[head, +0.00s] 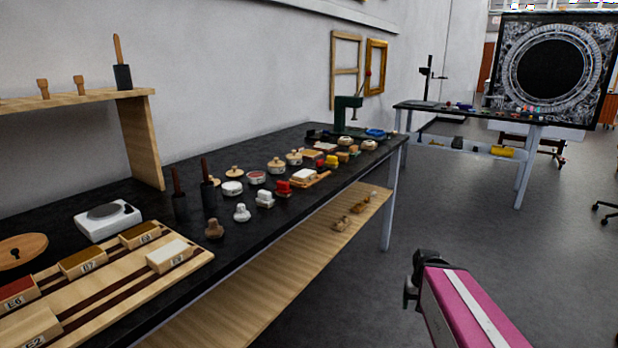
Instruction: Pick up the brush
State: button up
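I cannot single out the brush with certainty. A dark block with an upright wooden handle (122,72) stands on the wooden shelf at upper left. Two dark upright pieces with reddish-brown handles stand on the black workbench, a left one (179,200) and a right one (209,193); any of these could be a brush. My gripper (412,284) is the dark end of my pink arm at lower right. It is over the floor, to the right of the bench and apart from everything on it. Its fingers are too unclear to tell open from shut.
The black workbench (130,215) holds a wooden tray of labelled blocks (120,290), a white scale (107,220), several small pots and a green press (347,112). A lower wooden shelf (270,275) juts below. The grey floor (480,240) at right is clear.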

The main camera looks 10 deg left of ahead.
aim_at(282, 188)
jog(key=u, duration=1.3)
jog(key=k, duration=0.5)
jog(key=i, duration=0.5)
